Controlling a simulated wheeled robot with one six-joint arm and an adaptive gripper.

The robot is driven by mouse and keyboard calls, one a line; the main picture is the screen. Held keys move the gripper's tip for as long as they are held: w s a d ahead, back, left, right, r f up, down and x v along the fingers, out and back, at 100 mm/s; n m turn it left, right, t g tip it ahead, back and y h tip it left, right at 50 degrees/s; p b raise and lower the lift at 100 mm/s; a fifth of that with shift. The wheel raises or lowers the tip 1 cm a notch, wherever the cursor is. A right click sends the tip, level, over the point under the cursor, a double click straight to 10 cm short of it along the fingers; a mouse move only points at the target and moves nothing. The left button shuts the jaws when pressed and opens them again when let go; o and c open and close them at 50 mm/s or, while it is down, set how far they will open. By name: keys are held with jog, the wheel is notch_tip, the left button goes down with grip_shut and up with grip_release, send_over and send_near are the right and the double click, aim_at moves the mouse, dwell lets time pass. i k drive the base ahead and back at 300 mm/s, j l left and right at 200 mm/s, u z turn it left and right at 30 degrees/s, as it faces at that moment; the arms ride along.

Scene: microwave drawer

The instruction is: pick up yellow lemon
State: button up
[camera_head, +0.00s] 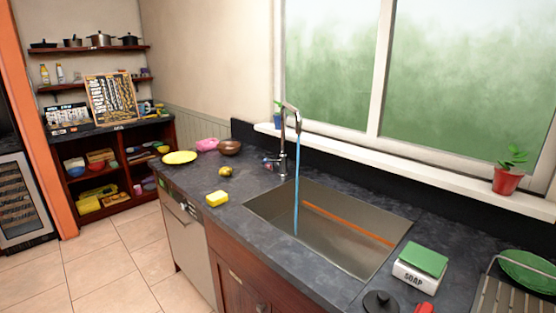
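A small rounded yellow thing, which looks like the lemon (223,171), lies on the dark countertop (225,240), left of the sink. It is small in the view, so its details are hard to tell. A yellow block like a sponge (217,199) lies nearer, close to the counter's front edge and apart from the lemon. My gripper is not in view.
A yellow plate (179,157), a pink item (207,145) and a brown bowl (230,148) are behind the lemon. The faucet (284,140) stands at the sink (340,240), water running. A soap box (419,265) sits right. Tiled floor (110,265) is clear at left.

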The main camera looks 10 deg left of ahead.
aim_at(226, 171)
jog(key=i+j, duration=0.1)
jog(key=j, duration=0.35)
jog(key=i+j, duration=0.1)
jog(key=j, duration=0.35)
jog(key=i+j, duration=0.1)
jog(key=j, duration=0.85)
jog(key=i+j, duration=0.15)
jog(key=j, duration=0.3)
jog(key=i+j, duration=0.1)
jog(key=j, duration=0.35)
jog(key=i+j, duration=0.1)
jog(key=j, duration=0.4)
jog(key=u, duration=0.05)
